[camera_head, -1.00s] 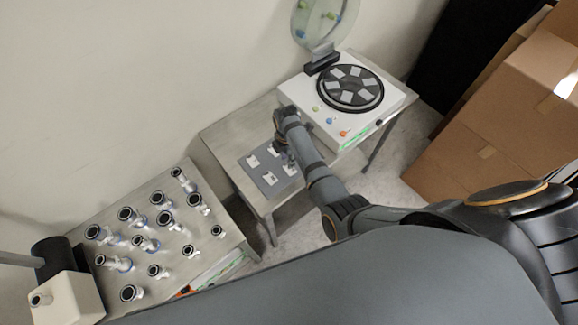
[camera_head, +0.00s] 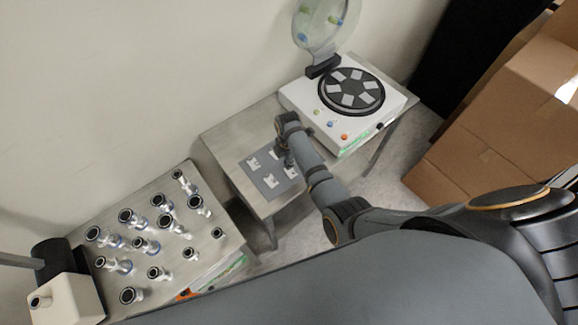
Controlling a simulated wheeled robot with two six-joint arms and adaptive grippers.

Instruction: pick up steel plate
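Several small steel plates lie on a grey pad on the metal table; two that show clearly are a plate at the back left (camera_head: 253,164) and one at the front left (camera_head: 270,181). Another plate (camera_head: 290,173) is partly covered by my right gripper (camera_head: 289,164). The gripper points down at the right part of the grey pad (camera_head: 257,176). Its fingers are small and dark here, so I cannot tell whether they are open or touching a plate. My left gripper is not in view.
A white machine (camera_head: 309,107) with a black round turntable and raised clear lid (camera_head: 327,22) stands behind the pad. A second metal table (camera_head: 213,250) at left holds several pipe fittings. Cardboard boxes (camera_head: 493,130) stand at right.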

